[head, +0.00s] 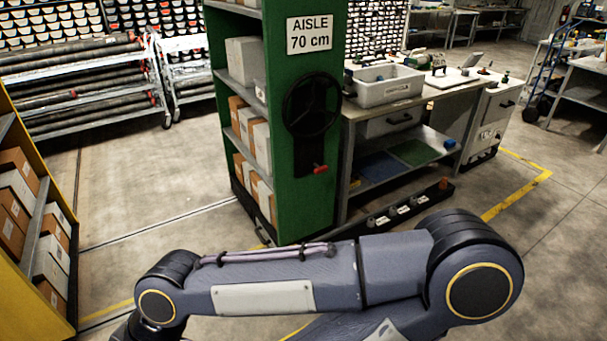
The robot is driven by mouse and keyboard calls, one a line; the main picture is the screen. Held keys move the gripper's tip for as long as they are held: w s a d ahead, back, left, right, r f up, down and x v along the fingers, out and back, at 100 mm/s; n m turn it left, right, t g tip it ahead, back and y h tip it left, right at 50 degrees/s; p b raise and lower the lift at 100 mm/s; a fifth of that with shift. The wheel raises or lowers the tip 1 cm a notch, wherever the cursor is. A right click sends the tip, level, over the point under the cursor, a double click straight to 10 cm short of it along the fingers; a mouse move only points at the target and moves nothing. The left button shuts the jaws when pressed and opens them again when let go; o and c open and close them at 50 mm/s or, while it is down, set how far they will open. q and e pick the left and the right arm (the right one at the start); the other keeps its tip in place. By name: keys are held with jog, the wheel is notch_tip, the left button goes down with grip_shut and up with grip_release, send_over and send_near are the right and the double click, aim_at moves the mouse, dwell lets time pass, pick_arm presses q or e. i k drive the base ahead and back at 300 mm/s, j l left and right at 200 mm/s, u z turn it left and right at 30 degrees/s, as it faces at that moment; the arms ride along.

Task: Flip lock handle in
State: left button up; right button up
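A black handwheel (312,104) is mounted on the end panel of the green shelf unit (262,90). A small red handle (320,169) sticks out just below the wheel; it looks like the lock handle, but I cannot tell its exact lock position. One of my arms crosses the lower part of the head view in front of the shelf unit. Neither gripper shows; the arm's far end runs out of the picture at the bottom left.
A yellow shelf unit (42,225) with boxes stands at the left, with an open floor aisle (140,190) between. A workbench (430,98) with a grey bin (384,85) stands right of the green unit. A low black rail (400,212) with several small items lies before it.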

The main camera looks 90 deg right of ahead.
aim_at(317, 169)
jog(key=z, duration=3.05)
jog(key=i+l+z, duration=0.15)
jog(key=i+l, duration=0.15)
jog(key=i, duration=0.35)
jog(key=i+l+z, duration=0.15)
jog(key=i, duration=0.55)
jog(key=i+l+z, duration=0.15)
jog(key=i, duration=0.55)
